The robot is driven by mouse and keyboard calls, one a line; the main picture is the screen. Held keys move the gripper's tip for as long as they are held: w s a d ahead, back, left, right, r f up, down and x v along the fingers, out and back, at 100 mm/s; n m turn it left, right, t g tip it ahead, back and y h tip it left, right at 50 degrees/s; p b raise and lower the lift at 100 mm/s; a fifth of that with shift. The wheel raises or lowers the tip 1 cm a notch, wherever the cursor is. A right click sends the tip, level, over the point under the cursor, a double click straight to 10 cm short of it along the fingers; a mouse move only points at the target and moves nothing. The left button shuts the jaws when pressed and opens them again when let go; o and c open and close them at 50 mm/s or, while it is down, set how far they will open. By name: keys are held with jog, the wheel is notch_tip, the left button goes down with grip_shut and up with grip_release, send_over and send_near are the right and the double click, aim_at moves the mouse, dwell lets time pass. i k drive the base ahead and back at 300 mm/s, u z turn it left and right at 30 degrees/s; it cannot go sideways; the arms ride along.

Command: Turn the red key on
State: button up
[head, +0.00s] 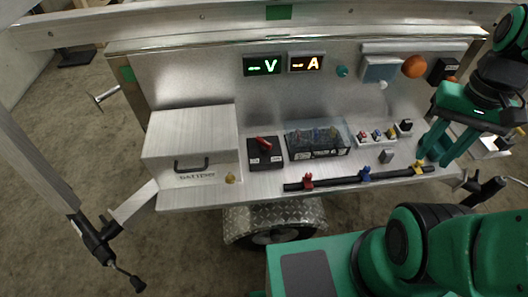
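A red key-like handle (264,143) lies slanted on top of a black switch box (265,155) with white labels, at the middle of the metal shelf. A second red piece, a tap (308,181), sits on the black pipe (338,183) at the shelf's front edge. My gripper (434,160) is at the right end of the shelf, far to the right of the switch box. Its two green fingers point down and left with a gap between them, and I see nothing held. The fingers overlap the shelf's right end in the picture.
A metal battery box (190,145) stands left of the switch box. A clear-covered block (318,138) stands close on its right. Blue (365,174) and yellow (419,167) taps sit along the pipe. Lit V (263,66) and A (306,63) displays are on the back panel.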

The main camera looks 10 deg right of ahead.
aim_at(265, 144)
jog(key=u, duration=2.85)
jog(key=i, duration=0.55)
jog(key=z, duration=2.85)
